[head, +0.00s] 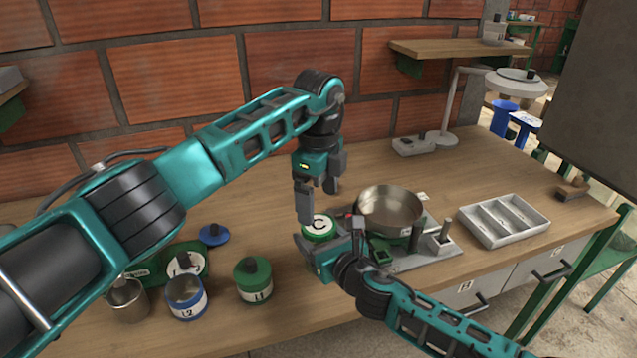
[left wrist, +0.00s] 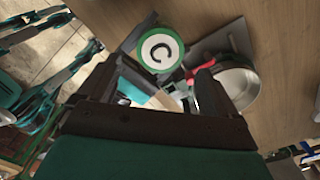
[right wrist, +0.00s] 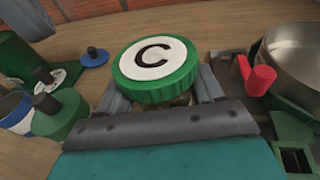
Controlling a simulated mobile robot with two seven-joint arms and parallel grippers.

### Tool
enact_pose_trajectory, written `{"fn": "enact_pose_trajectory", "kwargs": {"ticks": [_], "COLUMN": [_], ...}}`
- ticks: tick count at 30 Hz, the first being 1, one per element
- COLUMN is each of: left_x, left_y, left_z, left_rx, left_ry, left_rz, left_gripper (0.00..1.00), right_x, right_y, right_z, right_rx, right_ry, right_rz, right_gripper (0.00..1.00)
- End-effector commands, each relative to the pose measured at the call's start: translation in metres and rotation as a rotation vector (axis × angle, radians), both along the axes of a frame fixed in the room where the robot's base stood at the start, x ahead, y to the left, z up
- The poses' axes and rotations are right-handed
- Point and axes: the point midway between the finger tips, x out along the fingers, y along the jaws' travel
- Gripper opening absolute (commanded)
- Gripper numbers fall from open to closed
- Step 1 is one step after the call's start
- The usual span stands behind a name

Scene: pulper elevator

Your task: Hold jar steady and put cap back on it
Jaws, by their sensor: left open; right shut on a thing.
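The green cap with a white disc marked C (head: 318,227) sits on top of the jar, between my two grippers. In the right wrist view the cap (right wrist: 155,68) covers most of the jar, and only a sliver of the jar's glass (right wrist: 185,99) shows under its rim. I cannot tell whether the cap is screwed tight. My right gripper (head: 328,243) is shut on the jar below the cap. My left gripper (head: 319,201) is open and empty, pointing down just above the cap. In the left wrist view the cap (left wrist: 160,52) lies beyond its fingertips.
A metal pan (head: 390,208) on a grey fixture stands right of the jar. Further right is a grey divided tray (head: 503,220). At left are a green jar L1 (head: 253,280), a blue open jar L2 (head: 186,296), a metal cup (head: 127,299) and a blue lid (head: 214,234).

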Motion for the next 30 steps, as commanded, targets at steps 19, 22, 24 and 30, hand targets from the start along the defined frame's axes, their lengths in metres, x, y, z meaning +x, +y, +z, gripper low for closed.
{"fn": "enact_pose_trajectory", "kwargs": {"ticks": [19,22,24,30], "left_x": [0.0,0.0,0.0,0.0], "left_y": [0.0,0.0,0.0,0.0], "left_z": [-0.052,-0.052,-0.052,-0.052], "left_rx": [0.0,0.0,0.0,0.0], "left_ry": [-0.001,-0.001,-0.001,-0.001], "left_rz": [0.0,0.0,0.0,0.0], "left_gripper": [0.93,0.92,0.85,0.66], "right_x": [0.0,0.0,0.0,0.0], "right_y": [0.0,0.0,0.0,0.0], "right_z": [0.0,0.0,0.0,0.0], "right_rx": [-0.001,-0.001,-0.001,-0.001], "right_ry": [0.001,0.001,0.001,0.001], "right_rz": [-0.001,-0.001,-0.001,-0.001], "right_gripper": [0.0,0.0,0.0,0.0]}}
